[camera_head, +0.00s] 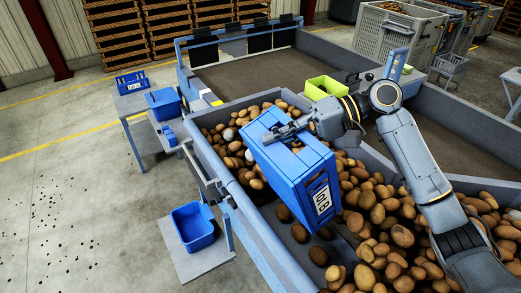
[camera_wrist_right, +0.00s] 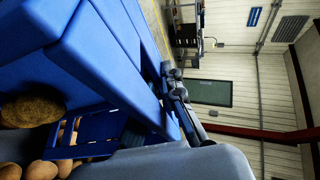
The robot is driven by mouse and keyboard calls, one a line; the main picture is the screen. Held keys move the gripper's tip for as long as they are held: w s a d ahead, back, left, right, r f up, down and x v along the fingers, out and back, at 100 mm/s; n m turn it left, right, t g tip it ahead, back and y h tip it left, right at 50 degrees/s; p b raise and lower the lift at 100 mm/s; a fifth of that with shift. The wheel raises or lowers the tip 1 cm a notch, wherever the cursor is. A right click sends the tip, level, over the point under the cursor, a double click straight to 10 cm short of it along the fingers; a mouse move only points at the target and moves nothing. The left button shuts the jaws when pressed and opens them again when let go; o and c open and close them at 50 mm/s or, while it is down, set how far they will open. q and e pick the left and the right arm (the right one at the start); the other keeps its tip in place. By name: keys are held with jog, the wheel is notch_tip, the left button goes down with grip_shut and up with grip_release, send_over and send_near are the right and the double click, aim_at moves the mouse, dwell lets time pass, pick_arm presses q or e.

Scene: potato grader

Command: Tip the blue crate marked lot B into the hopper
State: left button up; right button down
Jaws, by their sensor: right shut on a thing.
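The blue crate marked lot B (camera_head: 292,172) is tipped over the hopper (camera_head: 262,228), with its white label facing front right. My right gripper (camera_head: 288,131) is shut on the crate's upper edge. The crate's blue side fills the upper left of the right wrist view (camera_wrist_right: 85,55), with the gripper (camera_wrist_right: 178,95) at its edge. The hopper is full of brown potatoes (camera_head: 375,215), and several lie just below the crate. The crate's inside is hidden in the head view. One potato (camera_wrist_right: 32,108) shows close by it in the wrist view. My left gripper is out of view.
A blue labelled crate (camera_head: 130,82) and blue bins (camera_head: 163,103) stand on side stands at the left. Another blue bin (camera_head: 193,226) sits on a low shelf beside the hopper. A green tray (camera_head: 326,87) is behind my right arm. The left floor is mostly open.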

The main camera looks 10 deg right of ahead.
jog(key=shift+w+d+r+y, duration=0.3)
jog(key=shift+d+r, duration=0.05)
jog(key=shift+d, duration=0.3)
jog(key=shift+w+d+r+y, duration=0.25)
jog(key=shift+d+r+y, duration=0.05)
jog(key=shift+d, duration=0.35)
jog(key=shift+w+d+m, duration=0.1)
jog(key=shift+d+m, duration=0.1)
jog(key=shift+m, duration=0.1)
jog(key=w+d+m+y+b, duration=0.1)
jog(key=w+d+y+b, duration=0.2)
jog(key=d, duration=0.4)
jog(key=shift+d+y, duration=0.4)
jog(key=shift+r, duration=0.1)
notch_tip(320, 180, up, 5)
jog(key=p, duration=0.3)
jog(key=s+a+f+n+h, duration=0.1)
jog(key=s+a+f+h, duration=0.1)
jog(key=a, duration=0.7)
jog(key=s+a+f+n+h, duration=0.1)
jog(key=s+a+f+h, duration=0.2)
jog(key=a, duration=0.6)
jog(key=s+h, duration=0.2)
jog(key=h, duration=0.1)
jog(key=shift+s+a+f+n+t+h, duration=0.2)
jog(key=shift+s+a+n+t+h, duration=0.1)
jog(key=shift+a+t+h, duration=0.1)
